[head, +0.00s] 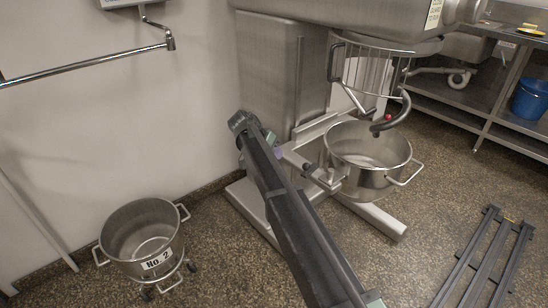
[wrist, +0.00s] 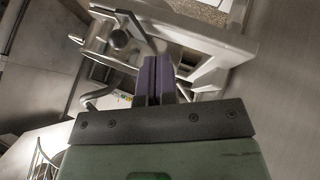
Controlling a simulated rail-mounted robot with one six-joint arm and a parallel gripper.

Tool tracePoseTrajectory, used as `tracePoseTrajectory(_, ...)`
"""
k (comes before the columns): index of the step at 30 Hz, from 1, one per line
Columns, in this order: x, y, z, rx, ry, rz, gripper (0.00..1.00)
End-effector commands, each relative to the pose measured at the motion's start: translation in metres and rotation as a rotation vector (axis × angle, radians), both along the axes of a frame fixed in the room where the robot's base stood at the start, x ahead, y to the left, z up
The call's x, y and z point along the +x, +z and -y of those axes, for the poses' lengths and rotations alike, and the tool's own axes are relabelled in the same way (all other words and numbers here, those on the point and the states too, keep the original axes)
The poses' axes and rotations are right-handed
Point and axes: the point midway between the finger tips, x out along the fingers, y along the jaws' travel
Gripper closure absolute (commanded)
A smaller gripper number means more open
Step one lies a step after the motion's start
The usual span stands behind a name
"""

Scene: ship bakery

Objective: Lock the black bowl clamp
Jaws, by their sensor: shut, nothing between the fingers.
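The black bowl clamp shows in the wrist view as a dark lever with a round black knob (wrist: 118,40), beside a pale metal frame arm and left of my fingertips. My gripper (wrist: 153,62) has purple fingers pressed together and empty, apart from the knob. In the head view my gripper (head: 281,153) is partly hidden by my arm, near the mixer's bowl support. The steel mixer bowl (head: 372,184) hangs upright in the support below the hook. I cannot clearly make out the clamp in the head view, or tell its exact lock position.
The mixer (head: 270,70) stands against the wall, with its wire guard (head: 365,70) and hook above the bowl. A second bowl marked No 2 (head: 141,240) stands on a wheeled dolly at lower left. A dark slatted rack (head: 487,262) lies on the floor at right.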

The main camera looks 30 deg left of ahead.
Motion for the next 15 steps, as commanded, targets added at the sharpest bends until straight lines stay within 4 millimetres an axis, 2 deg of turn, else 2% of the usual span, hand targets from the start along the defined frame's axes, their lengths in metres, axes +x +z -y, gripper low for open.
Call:
tracePoseTrajectory(1,0.004,-0.019,0.006,0.000,-0.002,0.000,1.00)
tracePoseTrajectory(7,0.021,-0.052,0.029,0.000,0.000,0.000,1.00)
tracePoseTrajectory(9,0.019,-0.039,0.043,0.000,0.000,-0.001,1.00)
tracePoseTrajectory(15,0.019,-0.034,0.065,0.000,0.001,-0.001,1.00)
